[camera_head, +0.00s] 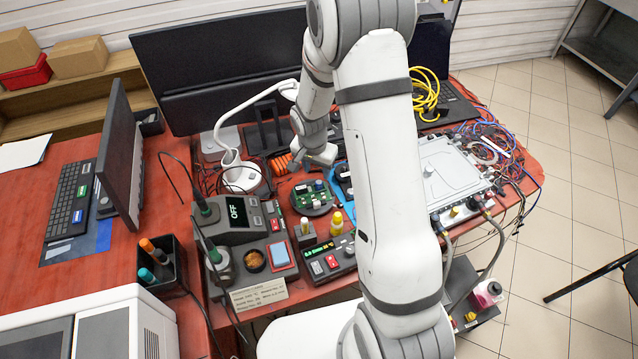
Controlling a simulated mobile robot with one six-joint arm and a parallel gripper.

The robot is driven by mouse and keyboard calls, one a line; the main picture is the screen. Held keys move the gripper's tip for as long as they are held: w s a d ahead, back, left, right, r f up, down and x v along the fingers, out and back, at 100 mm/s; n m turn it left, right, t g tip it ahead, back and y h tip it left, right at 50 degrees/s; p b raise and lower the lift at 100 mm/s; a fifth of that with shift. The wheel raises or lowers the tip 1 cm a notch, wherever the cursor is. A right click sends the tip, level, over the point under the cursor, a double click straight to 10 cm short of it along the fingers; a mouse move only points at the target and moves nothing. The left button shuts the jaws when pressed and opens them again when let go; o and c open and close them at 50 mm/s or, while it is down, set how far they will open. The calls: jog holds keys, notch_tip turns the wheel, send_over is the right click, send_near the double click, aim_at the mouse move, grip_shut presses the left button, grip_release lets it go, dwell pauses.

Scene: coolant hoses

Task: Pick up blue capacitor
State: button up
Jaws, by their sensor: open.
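A green circuit board (313,194) sits on a round dark holder in the middle of the red workbench, with several small parts on it. I cannot make out for certain which of them is the blue capacitor. My gripper (298,163) is at the end of my bent arm, just above and behind the board in the picture. It is small and partly hidden by my wrist, open, and I see nothing held in it. A bright blue object (341,180) shows just right of the board, partly hidden behind my arm.
A soldering station (236,222) stands left of the board. A white lamp (240,176) stands behind left, monitors (222,62) at the back. A metal box (452,172) with cables is at right.

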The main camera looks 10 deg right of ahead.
aim_at(319, 182)
jog(key=shift+d+f+p, duration=0.15)
jog(key=shift+f+p, duration=0.15)
jog(key=shift+f, duration=1.05)
jog(key=shift+d+f+p, duration=0.15)
jog(key=shift+f+p, duration=0.1)
jog(key=shift+f, duration=1.1)
jog(key=shift+c, duration=0.3)
grip_shut()
